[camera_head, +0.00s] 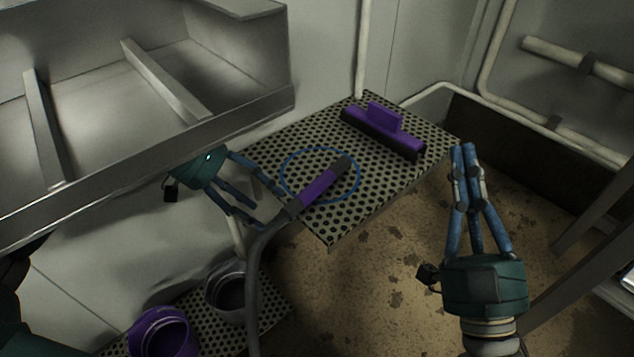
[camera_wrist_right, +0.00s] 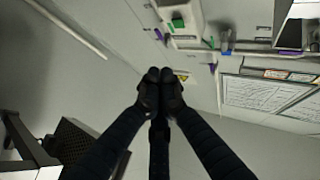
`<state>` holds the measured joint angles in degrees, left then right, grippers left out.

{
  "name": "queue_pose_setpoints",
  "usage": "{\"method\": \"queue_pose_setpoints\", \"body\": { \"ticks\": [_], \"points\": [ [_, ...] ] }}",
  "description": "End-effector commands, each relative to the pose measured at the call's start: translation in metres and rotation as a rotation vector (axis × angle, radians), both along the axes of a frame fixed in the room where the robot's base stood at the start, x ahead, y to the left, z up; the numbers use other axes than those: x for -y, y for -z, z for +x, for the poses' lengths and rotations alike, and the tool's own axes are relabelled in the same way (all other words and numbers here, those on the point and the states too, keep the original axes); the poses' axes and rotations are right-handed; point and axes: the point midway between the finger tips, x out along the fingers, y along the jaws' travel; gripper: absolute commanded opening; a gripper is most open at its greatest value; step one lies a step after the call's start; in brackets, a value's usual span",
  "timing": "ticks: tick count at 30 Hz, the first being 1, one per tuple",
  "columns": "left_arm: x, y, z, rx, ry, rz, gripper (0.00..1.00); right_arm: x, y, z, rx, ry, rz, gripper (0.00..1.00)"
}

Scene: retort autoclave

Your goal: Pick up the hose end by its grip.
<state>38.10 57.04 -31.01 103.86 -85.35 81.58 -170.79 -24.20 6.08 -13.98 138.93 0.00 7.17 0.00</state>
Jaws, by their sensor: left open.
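The hose end has a purple grip (camera_head: 318,188) with a dark nozzle at its upper right end. It lies across the upper perforated shelf (camera_head: 290,140) inside a thin blue ring outline. Its grey hose (camera_head: 255,275) bends over the shelf's front left edge and hangs down. My left gripper (camera_head: 271,208) is open and empty, just left of the grip's lower end, with its fingers pointing right towards it. I cannot tell whether a fingertip touches the hose. My right gripper (camera_head: 463,148) is shut and empty, raised right of the shelf; its closed fingertips show in the right wrist view (camera_wrist_right: 160,75).
A purple and black squeegee-like tool (camera_head: 385,130) lies farther back on the shelf. A metal trough (camera_head: 130,100) overhangs at left, close to my left gripper. A purple container (camera_head: 163,332) and a grey one (camera_head: 228,290) stand on a lower perforated shelf. Pipes line the right wall.

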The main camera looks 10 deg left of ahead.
Motion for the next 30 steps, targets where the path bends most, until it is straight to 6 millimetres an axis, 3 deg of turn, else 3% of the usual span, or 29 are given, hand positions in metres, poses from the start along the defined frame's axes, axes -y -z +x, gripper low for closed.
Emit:
{"method": "queue_pose_setpoints", "body": {
  "ticks": [7, 15, 20, 27, 30],
  "points": [
    [0.01, 0.0, 0.002, 0.001, 0.002, -0.001, 0.59, 0.0, 0.01, 0.005, -0.046, 0.003, -0.014, 0.0],
    [0.054, 0.0, 0.011, 0.003, 0.004, -0.003, 0.59, 0.0, -0.002, -0.002, 0.014, -0.001, 0.003, 0.0],
    [0.057, 0.01, 0.011, -0.001, -0.001, 0.0, 0.59, 0.001, -0.016, -0.011, 0.085, -0.005, 0.024, 0.0],
    [0.058, 0.01, 0.011, 0.0, -0.001, 0.001, 0.59, 0.001, -0.018, -0.013, 0.094, -0.005, 0.027, 0.0],
    [0.057, 0.01, 0.011, 0.0, -0.001, 0.001, 0.41, 0.001, -0.018, -0.012, 0.094, -0.005, 0.027, 0.0]
  ]
}}
